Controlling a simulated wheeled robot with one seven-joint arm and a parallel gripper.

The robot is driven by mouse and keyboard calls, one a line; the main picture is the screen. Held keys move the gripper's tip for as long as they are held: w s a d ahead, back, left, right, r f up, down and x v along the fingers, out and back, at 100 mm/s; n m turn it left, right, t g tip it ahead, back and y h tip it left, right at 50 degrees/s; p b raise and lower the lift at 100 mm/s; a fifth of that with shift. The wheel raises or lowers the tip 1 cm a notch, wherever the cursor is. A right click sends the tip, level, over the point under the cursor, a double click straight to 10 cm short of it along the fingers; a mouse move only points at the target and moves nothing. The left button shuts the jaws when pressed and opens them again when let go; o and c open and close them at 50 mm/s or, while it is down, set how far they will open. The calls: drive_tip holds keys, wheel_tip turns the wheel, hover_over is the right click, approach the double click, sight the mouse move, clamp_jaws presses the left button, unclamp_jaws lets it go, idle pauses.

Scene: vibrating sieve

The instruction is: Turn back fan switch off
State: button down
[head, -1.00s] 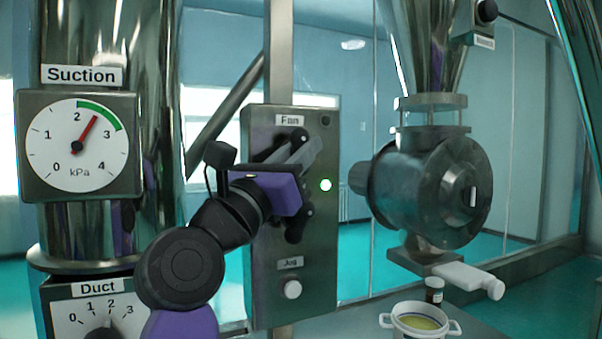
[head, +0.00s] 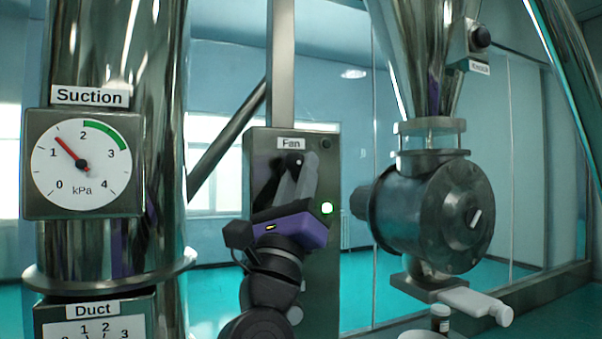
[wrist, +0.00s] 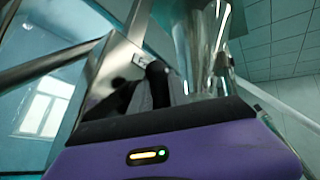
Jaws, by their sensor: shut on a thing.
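The fan control box (head: 320,265) is a grey metal panel with a "Fan" label (head: 291,143). My gripper (head: 296,163) is at the upper part of this panel, just below the label. Its fingers are shut on the dark fan switch (head: 292,159), most of which they hide. In the wrist view the fingers (wrist: 158,80) reach up to the dark switch (wrist: 155,68) on the panel. The switch's exact angle is hard to tell.
The suction gauge (head: 82,163) on the left steel duct reads a little above 1 kPa. The duct dial (head: 95,325) is below it. A steel valve housing (head: 430,215) with a pale handle (head: 477,304) stands at right, above a small bottle (head: 440,318).

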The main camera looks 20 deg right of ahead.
drive_tip(key=shift+a, duration=0.1)
drive_tip(key=c, duration=1.5)
unclamp_jaws()
drive_tip(key=shift+c, duration=0.2)
drive_tip(key=b+v, duration=0.2)
drive_tip(key=v, duration=0.6)
drive_tip(key=shift+b, duration=0.3)
drive_tip(key=shift+w, duration=0.1)
